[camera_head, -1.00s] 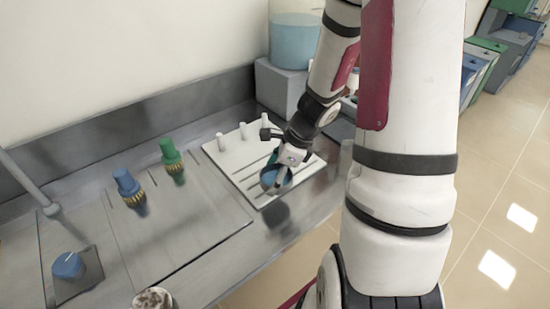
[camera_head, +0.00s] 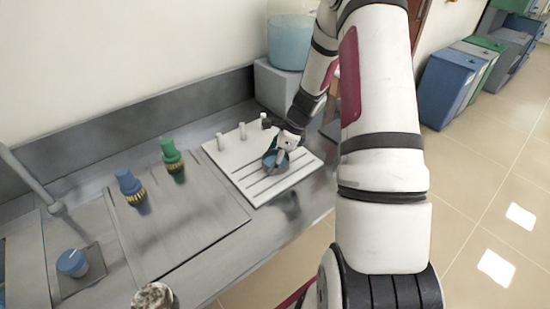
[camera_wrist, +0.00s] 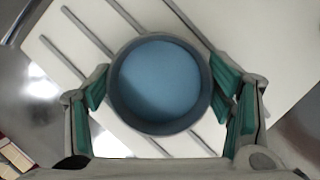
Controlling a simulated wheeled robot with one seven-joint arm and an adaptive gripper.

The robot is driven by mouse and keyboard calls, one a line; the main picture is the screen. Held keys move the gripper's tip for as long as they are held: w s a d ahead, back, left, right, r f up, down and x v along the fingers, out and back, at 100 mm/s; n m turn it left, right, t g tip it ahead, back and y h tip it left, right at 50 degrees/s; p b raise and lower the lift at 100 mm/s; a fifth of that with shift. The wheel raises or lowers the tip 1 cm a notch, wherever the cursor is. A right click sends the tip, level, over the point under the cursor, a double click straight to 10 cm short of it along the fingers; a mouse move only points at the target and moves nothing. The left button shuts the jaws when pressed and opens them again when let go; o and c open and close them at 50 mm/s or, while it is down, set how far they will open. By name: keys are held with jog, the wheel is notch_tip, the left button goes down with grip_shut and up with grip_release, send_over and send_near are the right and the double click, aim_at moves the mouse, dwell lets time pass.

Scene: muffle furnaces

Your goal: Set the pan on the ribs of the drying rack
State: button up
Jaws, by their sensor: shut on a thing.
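The pan (camera_wrist: 158,85) is a small round blue dish with a darker rim. In the wrist view it sits between the green-padded fingers of my gripper (camera_wrist: 165,100), which are shut on its two sides. In the head view the pan (camera_head: 275,161) is low over the white drying rack (camera_head: 251,161), above the slotted ribs. The ribs also show behind the pan in the wrist view (camera_wrist: 85,35). I cannot tell whether the pan touches the ribs. My gripper (camera_head: 281,152) partly covers it in the head view.
Several pegs (camera_head: 242,131) stand along the rack's back edge. Blue (camera_head: 128,183) and green (camera_head: 171,152) taps stand to the left on the metal counter (camera_head: 180,215). A large container of blue liquid (camera_head: 292,42) stands behind the rack. The counter's front edge is close by.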

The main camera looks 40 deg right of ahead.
jog(key=shift+f, duration=0.2)
jog(key=o, duration=1.3)
jog(key=shift+r, duration=0.1)
